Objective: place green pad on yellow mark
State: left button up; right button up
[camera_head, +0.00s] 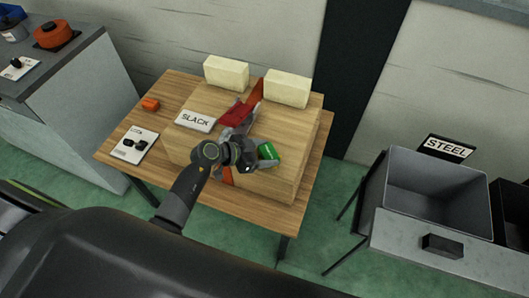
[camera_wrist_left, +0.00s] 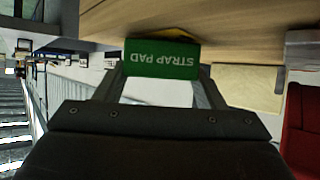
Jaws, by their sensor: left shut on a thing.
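The green pad (camera_head: 268,152) is between the fingers of my left gripper (camera_head: 258,158), at the right front edge of the wooden block's top. In the left wrist view the pad (camera_wrist_left: 162,60), lettered "STRAP PAD", fills the gap between the two fingers. My left gripper (camera_wrist_left: 160,80) is shut on it. A strip of the yellow mark (camera_wrist_left: 172,34) shows on the wood just beyond the pad; the pad hides the rest. I cannot tell whether the pad touches the wood. My right gripper is not in view.
The wooden block (camera_head: 300,160) stands on a table (camera_head: 120,150). Two cream blocks (camera_head: 226,72), an orange strap (camera_head: 256,92), a red ratchet (camera_head: 238,112) and a "SLACK" card (camera_head: 196,120) are on it. A grey bin (camera_head: 438,195) labelled "STEEL" stands to the right.

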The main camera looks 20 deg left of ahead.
pick_arm(q)
jog(key=shift+f, duration=0.1)
jog(key=o, duration=1)
jog(key=shift+f, duration=0.1)
jog(key=shift+o, duration=0.2)
jog(key=shift+r, duration=0.2)
jog(key=v, duration=1.2)
